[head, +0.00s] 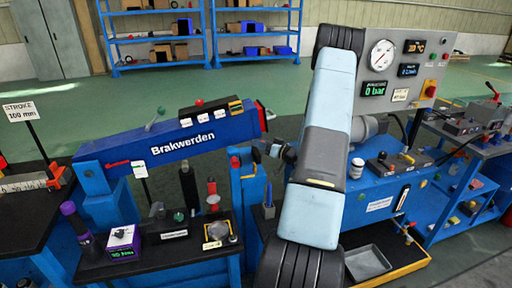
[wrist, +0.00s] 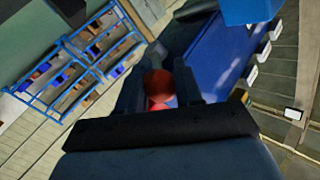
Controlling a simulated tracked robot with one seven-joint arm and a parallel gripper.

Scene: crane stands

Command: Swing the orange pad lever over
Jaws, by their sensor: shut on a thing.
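In the wrist view, a round orange-red knob (wrist: 158,83) sits between the two dark fingers of my gripper (wrist: 161,92). I take it for the grip of the orange pad lever. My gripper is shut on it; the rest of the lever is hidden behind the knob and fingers. In the head view, my gripper (head: 264,148) is small and dark, just below the right end of the blue beam marked "Brakwerden" (head: 175,143). It is near the top of a blue post (head: 250,190).
A grey gauge panel (head: 411,70) stands at the right above a blue bench (head: 375,200). A grey tray (head: 367,262) lies low in front. A black table (head: 165,256) with several small items is at the lower left. Blue shelves (head: 205,36) stand far back.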

